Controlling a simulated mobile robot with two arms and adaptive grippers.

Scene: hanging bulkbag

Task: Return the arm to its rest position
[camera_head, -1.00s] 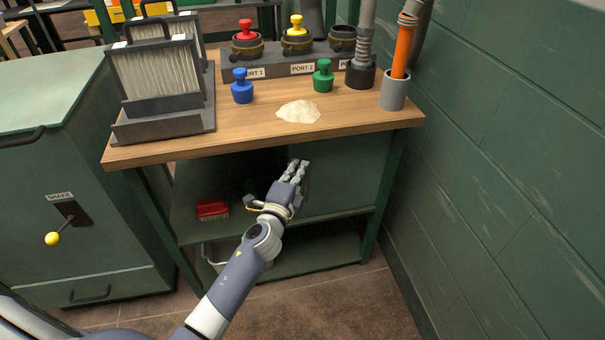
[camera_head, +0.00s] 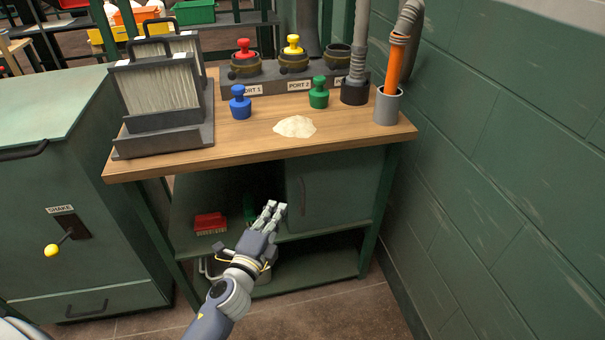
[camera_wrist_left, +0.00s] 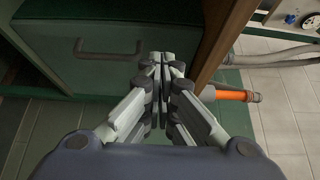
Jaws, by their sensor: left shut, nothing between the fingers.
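My left gripper (camera_head: 272,212) is in front of the workbench, below its wooden top, near the open shelf and the green cabinet door. Its fingers are together with nothing between them. In the left wrist view the gripper (camera_wrist_left: 162,62) shows closed fingertips, with a green panel with a handle (camera_wrist_left: 108,50) beyond them. My left arm comes up from the bottom of the head view. My right gripper is in neither view.
The workbench (camera_head: 250,143) holds a pale powder pile (camera_head: 295,126), a blue plug (camera_head: 240,103), a green plug (camera_head: 318,93) and filter panels (camera_head: 155,90). A red brush (camera_head: 210,223) sits on the shelf. A green wall (camera_head: 500,170) bounds the right. A yellow-knobbed lever (camera_head: 52,250) is left.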

